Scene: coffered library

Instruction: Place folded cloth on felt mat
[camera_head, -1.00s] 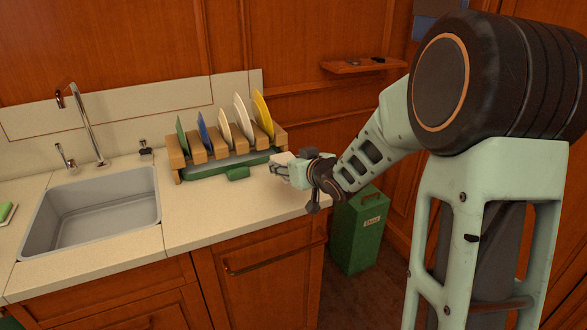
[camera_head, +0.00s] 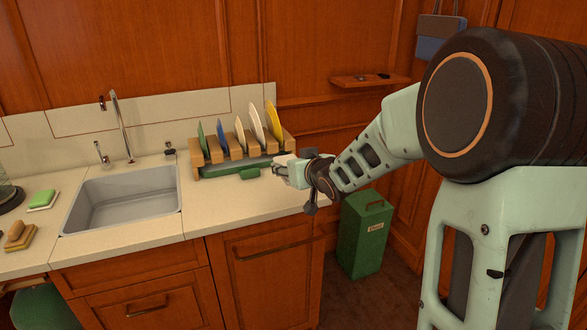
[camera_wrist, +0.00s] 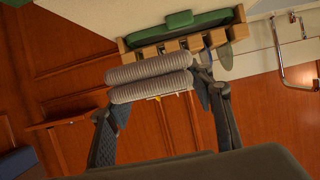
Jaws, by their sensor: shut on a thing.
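The folded cloth (camera_wrist: 150,78) is grey and ribbed, with two thick layers, in the wrist view. My gripper (camera_wrist: 158,98) is shut on it, with a finger at each end of the cloth. In the head view my gripper (camera_head: 284,170) is over the counter's right part, by the right end of the dish rack, and the cloth is a small pale patch there.
The dish rack (camera_head: 222,160) with several upright plates stands close beside my gripper. A sink (camera_head: 125,198) is left of it. A green block on a white dish (camera_head: 42,208) and a wooden tray (camera_head: 25,243) lie further left. A green bin (camera_head: 362,238) stands right of the counter.

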